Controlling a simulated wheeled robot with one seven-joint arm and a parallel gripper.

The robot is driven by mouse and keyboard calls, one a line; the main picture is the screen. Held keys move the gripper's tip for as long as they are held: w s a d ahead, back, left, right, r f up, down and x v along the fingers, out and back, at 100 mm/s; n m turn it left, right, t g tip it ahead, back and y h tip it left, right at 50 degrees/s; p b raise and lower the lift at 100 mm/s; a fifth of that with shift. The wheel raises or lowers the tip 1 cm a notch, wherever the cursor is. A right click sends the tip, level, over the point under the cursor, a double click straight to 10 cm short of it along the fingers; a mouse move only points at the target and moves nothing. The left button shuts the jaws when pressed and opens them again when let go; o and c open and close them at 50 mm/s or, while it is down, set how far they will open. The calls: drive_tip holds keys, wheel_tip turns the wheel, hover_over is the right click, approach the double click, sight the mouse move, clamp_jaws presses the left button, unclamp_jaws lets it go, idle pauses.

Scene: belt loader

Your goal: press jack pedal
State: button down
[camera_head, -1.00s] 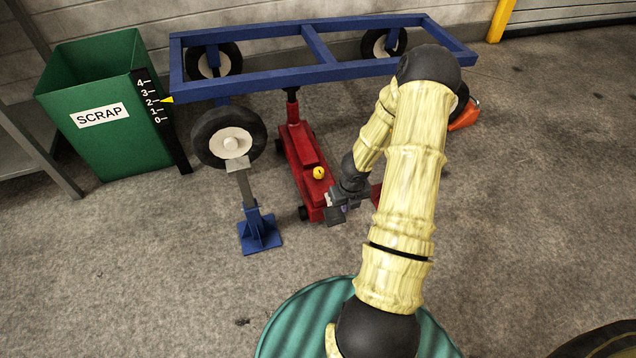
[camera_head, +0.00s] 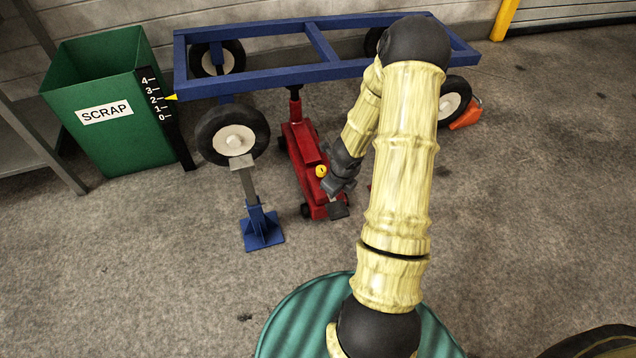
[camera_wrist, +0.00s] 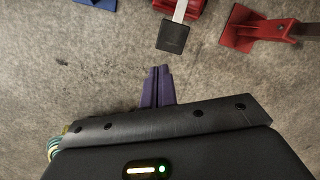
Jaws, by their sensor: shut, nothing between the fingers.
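The red jack (camera_head: 304,150) stands on the floor under the blue frame, its post up against the frame's underside. Its dark square pedal (camera_head: 338,209) sticks out at the near end. In the wrist view the pedal (camera_wrist: 173,37) hangs on a pale bar from the red jack body (camera_wrist: 187,6). My gripper (camera_wrist: 158,70) is shut and empty, its purple fingers side by side. The fingertips appear just short of the pedal's near edge, with a small gap in the picture. Their height relative to the pedal is unclear. In the head view the fingertips are hard to make out.
The blue wheeled frame (camera_head: 275,75) spans the back. A blue stand (camera_head: 262,228) is left of the jack. A red stand (camera_wrist: 242,28) is right of the pedal. A green scrap bin (camera_head: 118,140) has a scale with a yellow pointer (camera_head: 171,97) near 2.

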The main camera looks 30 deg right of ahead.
drive_tip(key=s+a+r+n+t+y+p, duration=0.1)
drive_tip(key=a+r+n+p, duration=0.1)
drive_tip(key=a+r+n, duration=0.6)
drive_tip(key=s+a+r+n+p, duration=0.1)
drive_tip(key=a+r+n+p, duration=0.2)
drive_tip(key=r+n, duration=0.7)
drive_tip(key=s+a+r+n+p, duration=0.3)
drive_tip(key=s+a+r+n, duration=0.2)
drive_tip(key=s+r+n, duration=0.4)
wheel_tip(320, 180, up, 3)
drive_tip(key=n, duration=0.5)
drive_tip(key=shift+g+h, duration=0.4)
drive_tip(key=shift+s+r, duration=0.1)
